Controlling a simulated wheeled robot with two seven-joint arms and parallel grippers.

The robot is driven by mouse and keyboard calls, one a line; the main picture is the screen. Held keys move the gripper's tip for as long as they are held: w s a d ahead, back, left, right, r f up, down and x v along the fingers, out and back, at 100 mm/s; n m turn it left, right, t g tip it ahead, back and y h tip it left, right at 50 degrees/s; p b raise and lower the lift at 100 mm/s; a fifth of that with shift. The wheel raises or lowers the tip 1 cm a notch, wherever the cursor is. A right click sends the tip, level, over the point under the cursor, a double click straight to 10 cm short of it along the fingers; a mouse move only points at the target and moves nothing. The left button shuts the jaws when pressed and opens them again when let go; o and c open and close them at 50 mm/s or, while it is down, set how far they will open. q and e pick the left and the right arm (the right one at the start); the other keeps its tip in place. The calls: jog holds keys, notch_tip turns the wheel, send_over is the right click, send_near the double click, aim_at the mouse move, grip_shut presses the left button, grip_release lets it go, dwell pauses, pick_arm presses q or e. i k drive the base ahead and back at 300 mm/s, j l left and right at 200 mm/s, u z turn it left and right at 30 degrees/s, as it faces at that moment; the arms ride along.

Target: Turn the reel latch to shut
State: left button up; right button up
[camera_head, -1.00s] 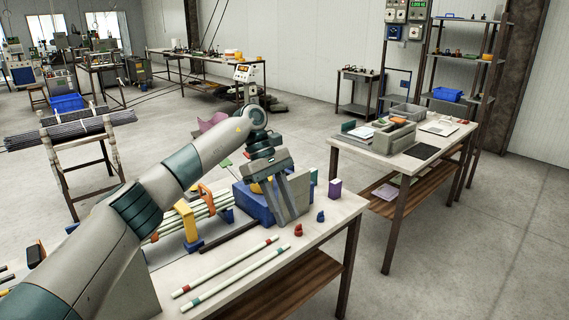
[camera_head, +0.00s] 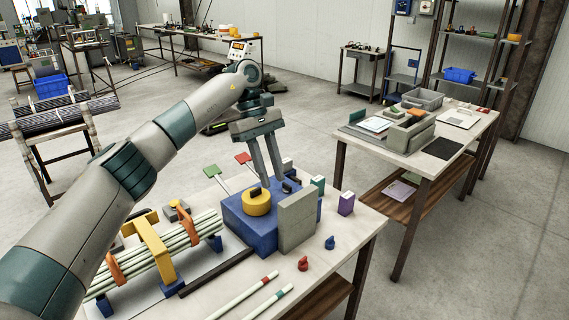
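A blue box (camera_head: 243,226) sits on the near workbench with a round yellow knob (camera_head: 256,204) on its top. A small dark piece (camera_head: 291,187) stands on the box to the right of the knob. I cannot tell for certain which part is the reel latch. A grey upright block (camera_head: 297,222) stands against the box's right front and hides part of it. My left gripper (camera_head: 274,184) points down over the box, its fingers apart and their tips just behind the knob, near the dark piece. Contact is unclear, and nothing shows between the fingers. My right gripper is out of view.
Pale rods (camera_head: 170,254) lie in a yellow and orange clamp rack at left. Two loose rods (camera_head: 243,297) lie in front. Red (camera_head: 303,264) and blue (camera_head: 330,242) small pieces and a purple block (camera_head: 346,204) stand at right. A second table (camera_head: 470,130) is beyond.

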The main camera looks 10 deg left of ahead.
aim_at(286, 188)
jog(key=i+j, duration=0.15)
jog(key=i, duration=0.25)
jog(key=i+j, duration=0.2)
jog(key=i, duration=0.2)
